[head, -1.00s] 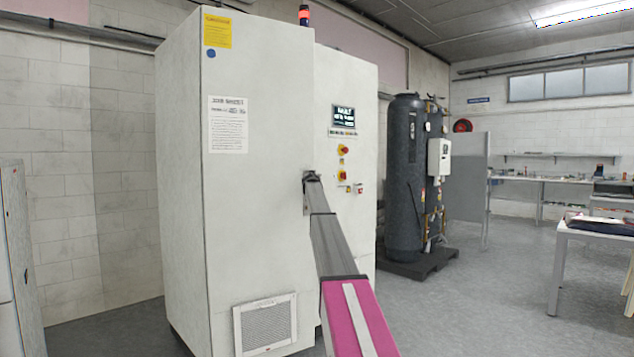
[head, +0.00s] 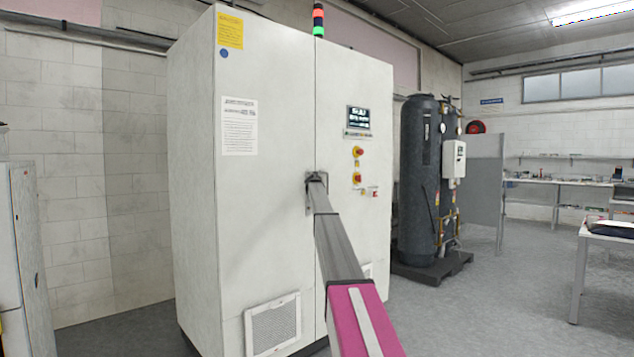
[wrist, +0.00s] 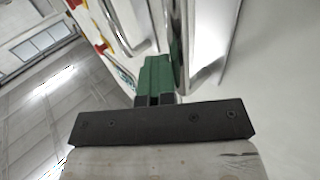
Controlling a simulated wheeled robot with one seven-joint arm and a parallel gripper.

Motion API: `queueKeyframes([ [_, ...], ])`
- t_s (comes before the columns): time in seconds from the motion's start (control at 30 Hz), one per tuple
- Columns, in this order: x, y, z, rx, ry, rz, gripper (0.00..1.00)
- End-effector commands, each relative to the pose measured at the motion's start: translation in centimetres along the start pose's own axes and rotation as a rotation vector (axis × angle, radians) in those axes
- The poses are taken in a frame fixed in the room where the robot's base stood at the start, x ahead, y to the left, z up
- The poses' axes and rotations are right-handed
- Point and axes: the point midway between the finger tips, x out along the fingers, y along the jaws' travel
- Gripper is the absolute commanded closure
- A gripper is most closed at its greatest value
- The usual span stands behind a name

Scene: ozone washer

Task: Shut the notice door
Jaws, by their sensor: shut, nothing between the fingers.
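The notice door (head: 265,130) is the tall white left door of the cabinet, with a printed notice (head: 239,126) and a yellow label (head: 230,31) on it. In the head view it lies about flush with the right door (head: 354,80), with a thin seam between them. My gripper (head: 316,180) is at the seam, at about mid height, near the door's right edge. The wrist view shows its green fingers (wrist: 157,75) together and empty, close to a metal handle (wrist: 207,65) and the white door face. Whether the fingers touch the door cannot be told.
The right door carries a display (head: 358,120) and red-yellow switches (head: 357,165). A dark tank (head: 419,180) stands on a pallet to the right. A grey cabinet (head: 30,260) is at the left edge. Open floor lies at the right.

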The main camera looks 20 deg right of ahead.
Motion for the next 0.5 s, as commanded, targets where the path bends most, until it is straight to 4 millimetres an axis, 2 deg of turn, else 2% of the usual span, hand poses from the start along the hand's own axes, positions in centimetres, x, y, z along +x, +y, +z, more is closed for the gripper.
queueKeyframes([
  [0.33,0.30,-0.33,-0.08,0.001,0.002,-0.004,1.00],
  [0.5,-0.50,0.40,-0.06,0.001,0.002,-0.004,1.00],
])
